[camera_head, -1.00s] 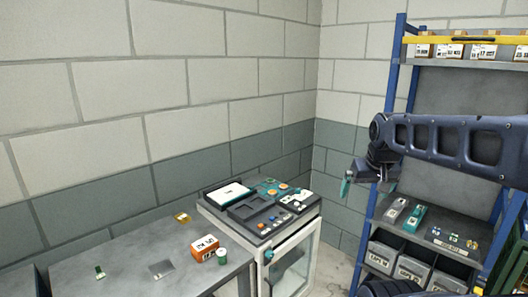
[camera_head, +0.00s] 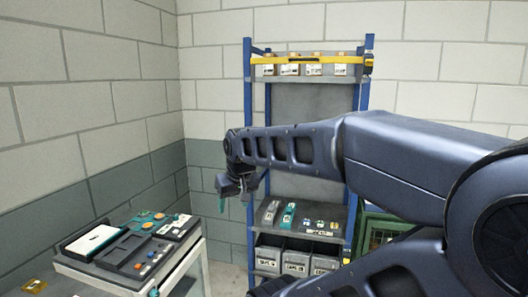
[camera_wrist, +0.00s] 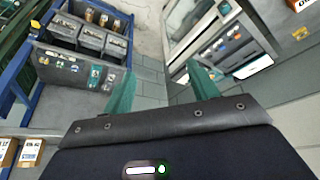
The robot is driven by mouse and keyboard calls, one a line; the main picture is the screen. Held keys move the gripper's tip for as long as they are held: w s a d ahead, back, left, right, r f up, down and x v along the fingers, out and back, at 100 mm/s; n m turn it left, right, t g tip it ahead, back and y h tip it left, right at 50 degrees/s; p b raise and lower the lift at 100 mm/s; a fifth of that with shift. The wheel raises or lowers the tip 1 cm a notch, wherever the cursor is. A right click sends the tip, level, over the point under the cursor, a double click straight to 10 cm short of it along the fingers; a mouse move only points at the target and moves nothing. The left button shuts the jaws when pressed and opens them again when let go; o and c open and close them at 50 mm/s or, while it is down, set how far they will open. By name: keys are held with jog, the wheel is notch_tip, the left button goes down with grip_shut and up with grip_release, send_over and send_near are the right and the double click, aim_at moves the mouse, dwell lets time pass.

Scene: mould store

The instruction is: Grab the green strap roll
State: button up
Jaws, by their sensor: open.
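I cannot make out a green strap roll for certain in either current view. My gripper (camera_head: 234,198) hangs in front of the left side of the blue shelf rack, away from any object. In the wrist view, its two teal fingers (camera_wrist: 163,88) are spread apart with nothing between them. A teal item (camera_head: 287,216) lies on the rack's middle shelf beside a grey one (camera_head: 270,212); neither looks clearly like a roll. My arm hides part of the rack.
A cabinet topped with a dark tray (camera_head: 123,252) stands at the left. The blue rack (camera_head: 248,90) holds boxes on top and grey bins (camera_head: 296,262) below. A green crate (camera_head: 375,232) is at the right, partly behind my arm. Some floor shows between cabinet and rack.

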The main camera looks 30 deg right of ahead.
jog(key=w+d+r+m+h, duration=0.1)
jog(key=w+d+r+m, duration=0.25)
jog(key=w+d, duration=0.55)
jog(key=w+d+r+m+h, duration=0.15)
jog(key=w+d+r, duration=0.25)
jog(key=w+d, duration=0.5)
jog(key=w+d+r+m, duration=0.3)
jog(key=w+d, duration=0.3)
jog(key=w, duration=0.7)
jog(key=w+d+m+g+h, duration=0.1)
jog(key=w+d+m, duration=0.1)
jog(key=w+d, duration=0.5)
jog(key=w+d+m+h, duration=0.15)
jog(key=w+d, duration=0.25)
jog(key=d, duration=0.5)
jog(key=x, duration=1.1)
jog(key=shift+s+f, duration=0.1)
jog(key=shift+f, duration=0.05)
jog(key=c, duration=0.7)
